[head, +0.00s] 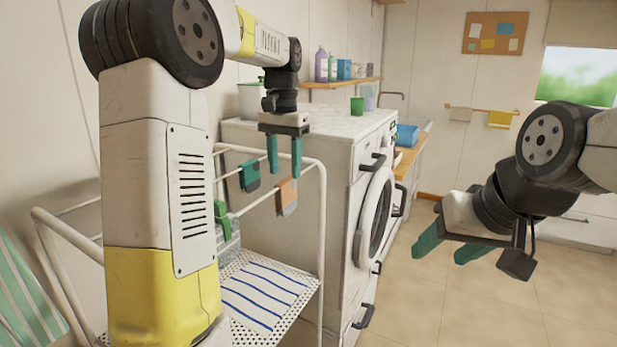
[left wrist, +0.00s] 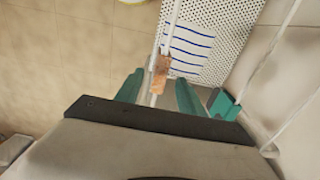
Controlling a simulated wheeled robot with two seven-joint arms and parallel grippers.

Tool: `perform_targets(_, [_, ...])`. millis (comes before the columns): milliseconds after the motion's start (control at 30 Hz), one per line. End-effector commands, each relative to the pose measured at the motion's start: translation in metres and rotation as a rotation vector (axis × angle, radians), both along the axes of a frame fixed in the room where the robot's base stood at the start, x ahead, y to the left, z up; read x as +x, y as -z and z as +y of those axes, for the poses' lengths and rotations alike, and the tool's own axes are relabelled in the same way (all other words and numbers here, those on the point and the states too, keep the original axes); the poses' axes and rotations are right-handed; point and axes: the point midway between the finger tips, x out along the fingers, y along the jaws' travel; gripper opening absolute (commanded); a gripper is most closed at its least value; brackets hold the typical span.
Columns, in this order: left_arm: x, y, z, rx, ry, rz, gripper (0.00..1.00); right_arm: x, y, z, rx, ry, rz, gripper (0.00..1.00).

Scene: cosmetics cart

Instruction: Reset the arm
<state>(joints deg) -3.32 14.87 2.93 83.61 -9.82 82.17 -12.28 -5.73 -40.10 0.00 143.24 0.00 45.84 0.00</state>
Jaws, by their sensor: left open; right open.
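My left gripper (head: 284,168) is open and empty, with its green fingers pointing down above the white-framed cart (head: 322,215). In the left wrist view its fingers (left wrist: 156,82) are spread, with an orange-brown piece (left wrist: 160,74) on the rail showing beyond them. In the head view, an orange piece (head: 287,194) and a dark green piece (head: 250,177) hang on the cart's rail, close to the left fingertips. I cannot tell whether the fingers touch them. My right gripper (head: 440,250) is open and empty, over the floor on the right.
A blue-striped white cloth (head: 262,293) lies on the cart's perforated shelf. A green piece (head: 222,220) is on the near rail. A white washing machine (head: 345,180) stands behind the cart, with a green cup (head: 357,105) on top. The tiled floor (head: 420,300) at right is clear.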

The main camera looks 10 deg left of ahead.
Motion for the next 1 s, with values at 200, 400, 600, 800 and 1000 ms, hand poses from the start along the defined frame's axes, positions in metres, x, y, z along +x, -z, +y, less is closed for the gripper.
perform_targets(200, [-0.052, -0.019, -0.002, -0.04, -0.046, -0.108, 0.46, 0.0, 0.0, 0.0, 0.0, 0.0, 0.0, 0.56])
perform_targets(400, [-0.125, -0.018, -0.007, -0.112, -0.124, -0.258, 0.46, 0.0, 0.0, 0.0, 0.0, 0.0, 0.0, 0.56])
perform_targets(600, [-0.192, 0.005, -0.014, -0.198, -0.209, -0.396, 0.46, 0.0, 0.0, 0.0, 0.0, 0.0, 0.0, 0.56])
perform_targets(800, [-0.23, 0.03, -0.02, -0.257, -0.265, -0.481, 0.46, 0.0, 0.0, 0.0, 0.0, 0.0, 0.0, 0.56])
perform_targets(1000, [-0.239, 0.038, -0.022, -0.274, -0.283, -0.504, 0.46, 0.0, 0.0, 0.0, 0.0, 0.0, 0.0, 0.56])
